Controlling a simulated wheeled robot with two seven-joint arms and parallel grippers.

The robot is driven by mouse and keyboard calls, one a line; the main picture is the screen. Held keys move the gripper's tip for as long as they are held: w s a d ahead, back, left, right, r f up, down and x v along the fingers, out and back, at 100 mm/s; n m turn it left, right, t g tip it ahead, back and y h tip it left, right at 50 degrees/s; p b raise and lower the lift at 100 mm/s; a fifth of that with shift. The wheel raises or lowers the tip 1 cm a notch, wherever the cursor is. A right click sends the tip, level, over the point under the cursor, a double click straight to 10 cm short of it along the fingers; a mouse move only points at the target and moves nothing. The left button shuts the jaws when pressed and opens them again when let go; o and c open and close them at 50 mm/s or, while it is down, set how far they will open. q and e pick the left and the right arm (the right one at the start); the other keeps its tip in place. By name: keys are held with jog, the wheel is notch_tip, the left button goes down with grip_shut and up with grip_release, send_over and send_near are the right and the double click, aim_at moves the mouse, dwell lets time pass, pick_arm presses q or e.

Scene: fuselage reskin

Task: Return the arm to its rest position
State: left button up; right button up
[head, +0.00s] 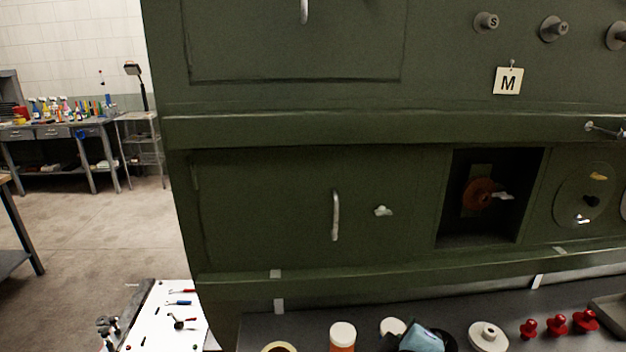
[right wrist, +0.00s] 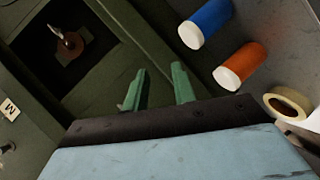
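My right gripper (right wrist: 158,85) shows in the right wrist view as two green fingers, spread apart with nothing between them. The fingers stand in front of the green fuselage panel, and the bay opening is toward the upper left. In the head view, a light-blue and black shape (head: 425,339) at the bottom edge looks like part of my right arm; its fingers cannot be made out there. My left gripper and arm are not in view. The green fuselage (head: 290,130) fills most of the head view, with a square open bay (head: 451,220) holding a red-brown round part (head: 478,193).
A dark shelf (head: 270,330) below the fuselage holds an orange canister (head: 342,340), a tape roll (head: 279,347), a white disc (head: 488,336) and red knobs (head: 557,325). A blue canister (right wrist: 208,22) stands beside the orange one. A handle (head: 335,215) projects from the panel. Floor is open left.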

jog(key=s+d+f+m+g+y, duration=0.1)
jog(key=s+f+m+g+y, duration=0.15)
jog(key=s+f, duration=0.4)
jog(key=s+d+f+m+g+y, duration=0.1)
jog(key=s+d+f+m+g, duration=0.15)
jog(key=s, duration=0.65)
jog(key=s+f+m+g+y, duration=0.2)
jog(key=s+f+g, duration=0.25)
jog(key=s, duration=0.35)
notch_tip(320, 180, down, 31)
jog(key=s+b, duration=0.2)
jog(key=b, duration=0.4)
jog(key=s+d+f+g+b, duration=0.1)
jog(key=s+d+f+b, duration=0.2)
jog(key=s+f, duration=1.2)
notch_tip(320, 180, down, 4)
jog(key=shift+s+r+g+b, duration=0.1)
jog(key=shift+s+g+b, duration=0.25)
jog(key=shift+b, duration=0.55)
jog(key=shift+d+h, duration=0.1)
jog(key=shift+h, duration=0.15)
